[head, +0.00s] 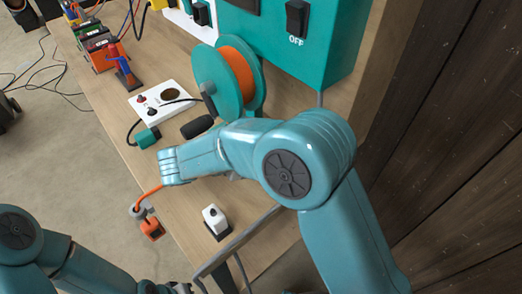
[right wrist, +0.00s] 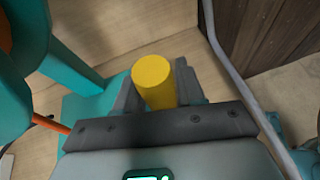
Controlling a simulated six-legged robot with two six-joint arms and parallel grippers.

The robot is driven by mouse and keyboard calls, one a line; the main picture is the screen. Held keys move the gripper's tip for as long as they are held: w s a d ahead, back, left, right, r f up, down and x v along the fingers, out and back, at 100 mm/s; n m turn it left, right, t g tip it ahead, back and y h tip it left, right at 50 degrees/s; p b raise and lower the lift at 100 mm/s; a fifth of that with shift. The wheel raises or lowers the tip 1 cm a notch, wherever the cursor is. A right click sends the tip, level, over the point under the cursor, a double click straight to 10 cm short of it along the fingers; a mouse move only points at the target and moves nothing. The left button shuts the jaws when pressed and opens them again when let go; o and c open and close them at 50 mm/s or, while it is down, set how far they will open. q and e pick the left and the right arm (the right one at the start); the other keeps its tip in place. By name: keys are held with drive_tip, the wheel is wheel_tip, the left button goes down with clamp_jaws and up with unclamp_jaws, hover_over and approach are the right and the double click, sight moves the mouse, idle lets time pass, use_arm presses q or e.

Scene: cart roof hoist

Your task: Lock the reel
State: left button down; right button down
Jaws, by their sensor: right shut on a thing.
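The reel (head: 208,75) stands on the bench as a teal drum wound with orange cord (head: 238,72), with a dark crank handle (head: 197,127) at its side. In the right wrist view, part of the reel (right wrist: 12,105) shows at the left edge. My right gripper (right wrist: 157,82) is shut on a yellow cylindrical knob (right wrist: 153,72), one finger on each side, above a teal base. In the head view my right forearm hides this gripper and the knob. My left arm enters at the lower left; its gripper end (head: 178,288) is small and cut off at the bottom edge.
A teal box with an OFF switch (head: 297,18) stands behind the reel. A white socket plate (head: 160,101), a green plug (head: 148,138) and a white switch (head: 216,221) lie on the bench. Orange cord runs to an orange piece (head: 152,229) by the bench's front edge. A plank wall is at right.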

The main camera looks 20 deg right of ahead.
drive_tip(key=s+m+t+b, duration=0.1)
drive_tip(key=b, duration=0.1)
drive_tip(key=d+f+m+y+b, duration=0.1)
drive_tip(key=b, duration=0.2)
drive_tip(key=shift+s+f+m+t, duration=0.1)
drive_tip(key=shift+s+m+t, duration=0.2)
drive_tip(key=shift+s+t, duration=0.1)
drive_tip(key=shift+s+d+m+t+b, duration=0.1)
drive_tip(key=shift+s+m+t+b, duration=0.45)
drive_tip(key=shift+b, duration=0.9)
drive_tip(key=shift+w, duration=0.15)
drive_tip(key=c, duration=0.8)
unclamp_jaws()
drive_tip(key=shift+m, duration=0.25)
